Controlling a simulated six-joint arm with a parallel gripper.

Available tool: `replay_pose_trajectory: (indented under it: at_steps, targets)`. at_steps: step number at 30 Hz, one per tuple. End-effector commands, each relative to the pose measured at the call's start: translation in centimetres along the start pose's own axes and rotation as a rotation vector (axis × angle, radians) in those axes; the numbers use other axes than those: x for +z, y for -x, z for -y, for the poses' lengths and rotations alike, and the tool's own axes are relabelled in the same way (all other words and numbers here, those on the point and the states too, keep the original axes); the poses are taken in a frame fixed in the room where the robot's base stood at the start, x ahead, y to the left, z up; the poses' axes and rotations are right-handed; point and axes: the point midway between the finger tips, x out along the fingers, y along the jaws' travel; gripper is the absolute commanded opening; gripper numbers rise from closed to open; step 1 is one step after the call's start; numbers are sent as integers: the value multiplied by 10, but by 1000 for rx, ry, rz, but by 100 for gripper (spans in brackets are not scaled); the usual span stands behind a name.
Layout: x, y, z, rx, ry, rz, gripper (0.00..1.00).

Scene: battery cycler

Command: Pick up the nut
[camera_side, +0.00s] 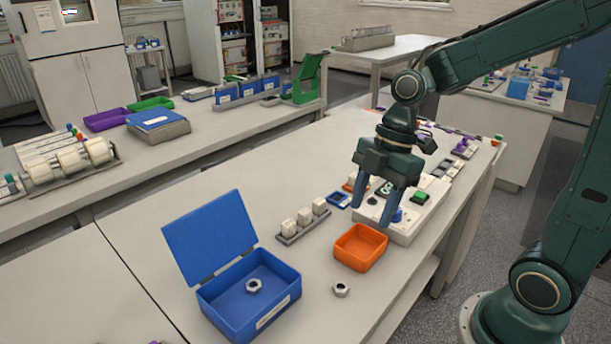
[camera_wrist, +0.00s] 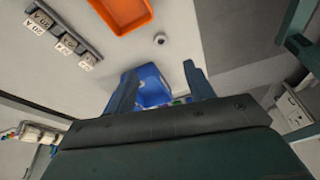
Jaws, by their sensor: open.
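A silver hex nut (camera_side: 342,290) lies on the table between the orange tray and the open blue box. It also shows in the wrist view (camera_wrist: 160,39), ahead of the fingers. A second nut (camera_side: 253,285) lies inside the blue box (camera_side: 278,315), whose lid stands raised. In the wrist view the box (camera_wrist: 152,88) appears between the fingers, partly hidden by my gripper. My gripper (camera_side: 374,212) is open and empty, raised above the table near the white device, behind the orange tray and apart from both nuts. Its two fingers show spread in the wrist view (camera_wrist: 160,70).
The orange tray (camera_side: 361,232) looks empty and stands near the loose nut. A rack of white blocks (camera_side: 303,221) is left of it. The white device (camera_side: 405,232) with buttons stands below my gripper. The table front edge is close to the loose nut.

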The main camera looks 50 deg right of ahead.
Motion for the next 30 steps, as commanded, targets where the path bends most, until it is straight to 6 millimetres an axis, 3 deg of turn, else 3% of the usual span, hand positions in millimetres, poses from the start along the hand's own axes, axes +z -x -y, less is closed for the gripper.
replay_pose_trajectory:
  at_steps: [10, 20, 30]
  targets:
    - [4, -24, -16, -86, 257, -86, 53]
    - [3, -30, -16, -91, 271, -92, 53]
    - [0, -70, -11, -95, 270, -92, 53]
